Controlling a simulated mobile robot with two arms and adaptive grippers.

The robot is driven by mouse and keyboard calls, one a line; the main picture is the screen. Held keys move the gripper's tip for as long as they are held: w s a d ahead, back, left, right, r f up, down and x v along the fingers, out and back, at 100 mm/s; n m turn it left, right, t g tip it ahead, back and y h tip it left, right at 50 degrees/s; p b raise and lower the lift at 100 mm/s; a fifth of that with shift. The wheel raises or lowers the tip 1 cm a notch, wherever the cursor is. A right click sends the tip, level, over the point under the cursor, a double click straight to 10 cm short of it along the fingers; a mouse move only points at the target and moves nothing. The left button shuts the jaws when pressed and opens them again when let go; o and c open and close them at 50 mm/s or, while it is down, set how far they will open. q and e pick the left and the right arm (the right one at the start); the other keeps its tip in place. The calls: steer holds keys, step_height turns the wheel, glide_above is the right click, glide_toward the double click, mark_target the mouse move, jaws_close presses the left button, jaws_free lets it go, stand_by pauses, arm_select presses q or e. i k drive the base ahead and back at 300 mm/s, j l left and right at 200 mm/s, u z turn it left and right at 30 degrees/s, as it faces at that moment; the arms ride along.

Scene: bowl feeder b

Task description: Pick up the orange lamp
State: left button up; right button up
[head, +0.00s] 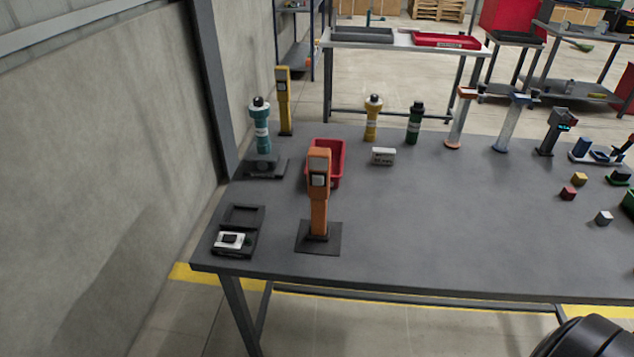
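The orange lamp (319,207) stands upright near the front left of the grey table. It has a squarish head with a pale grey face, a straight orange body and a flat dark base plate (333,239). Nothing touches its body, and its head overlaps a red bin behind it in the picture. Neither of my grippers shows in the head view. A dark rounded part at the bottom right corner looks like part of my arm.
The red bin (336,164) is behind the lamp. A black case with a white device (230,240) lies left. Behind stand a teal lamp (262,135), a yellow post (284,100) and a white box (383,156). Small blocks lie far right. The table's front middle is clear.

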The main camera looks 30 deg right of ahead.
mark_target(318, 158)
steer(key=i+j+z, duration=0.15)
steer(key=z, duration=0.25)
steer(key=i+j+z, duration=0.15)
steer(key=z, duration=0.2)
steer(key=i+j+z, duration=0.1)
steer(key=j+z, duration=0.15)
steer(key=z, duration=0.15)
